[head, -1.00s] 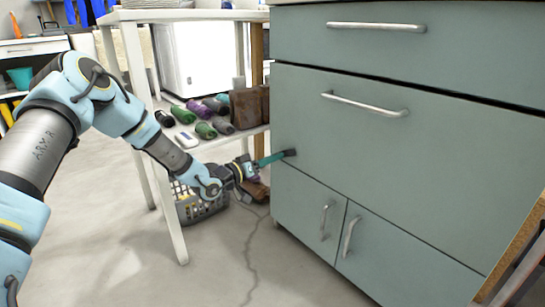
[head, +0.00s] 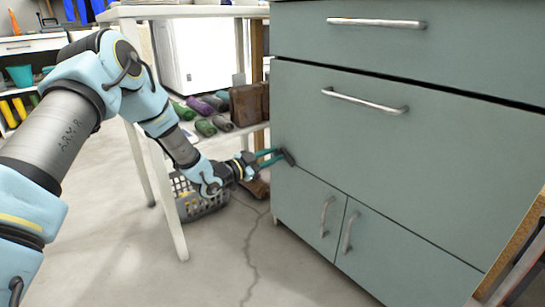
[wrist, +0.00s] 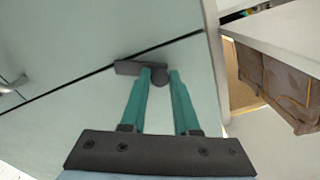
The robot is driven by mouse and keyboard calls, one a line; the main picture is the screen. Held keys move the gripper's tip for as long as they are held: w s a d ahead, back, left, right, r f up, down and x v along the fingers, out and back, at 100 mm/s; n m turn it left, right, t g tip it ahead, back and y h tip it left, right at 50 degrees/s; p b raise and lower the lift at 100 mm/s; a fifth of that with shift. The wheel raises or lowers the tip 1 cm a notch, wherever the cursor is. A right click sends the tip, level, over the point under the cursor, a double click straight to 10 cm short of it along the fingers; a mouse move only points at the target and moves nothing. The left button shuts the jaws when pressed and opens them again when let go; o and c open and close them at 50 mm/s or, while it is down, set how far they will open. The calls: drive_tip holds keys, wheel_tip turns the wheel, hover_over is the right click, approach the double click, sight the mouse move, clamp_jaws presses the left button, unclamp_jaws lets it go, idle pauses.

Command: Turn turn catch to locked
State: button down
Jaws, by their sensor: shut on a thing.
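The turn catch (head: 290,158) is a small dark piece at the left end of the seam between the wide drawer (head: 390,150) and the cabinet door (head: 305,205). In the wrist view, its round dark knob (wrist: 160,78) sits between my teal fingertips, and a flat dark bar (wrist: 128,68) points left from it, near the seam. My gripper (head: 279,156) is shut on the catch, and it also shows in the wrist view (wrist: 159,73). The fingers partly hide the catch. The door looks closed.
A white table (head: 165,178) with a lower shelf of rolled items stands left of the cabinet. A grey basket (head: 200,200) sits on the floor beneath. Metal handles (head: 365,102) stick out from the cabinet front. The floor in front is open.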

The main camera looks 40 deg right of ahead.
drive_tip(key=m+b, duration=0.1)
drive_tip(key=m, duration=0.5)
drive_tip(key=shift+f+b, duration=0.1)
drive_tip(key=shift+b, duration=0.3)
drive_tip(key=shift+m+b, duration=1.3)
drive_tip(key=shift+m, duration=2)
drive_tip(key=c, duration=0.7)
unclamp_jaws()
drive_tip(key=shift+o, duration=0.2)
drive_tip(key=a+p, duration=0.4)
drive_tip(key=a, duration=0.6)
drive_tip(key=shift+w+a, duration=0.3)
drive_tip(key=shift+a, duration=0.1)
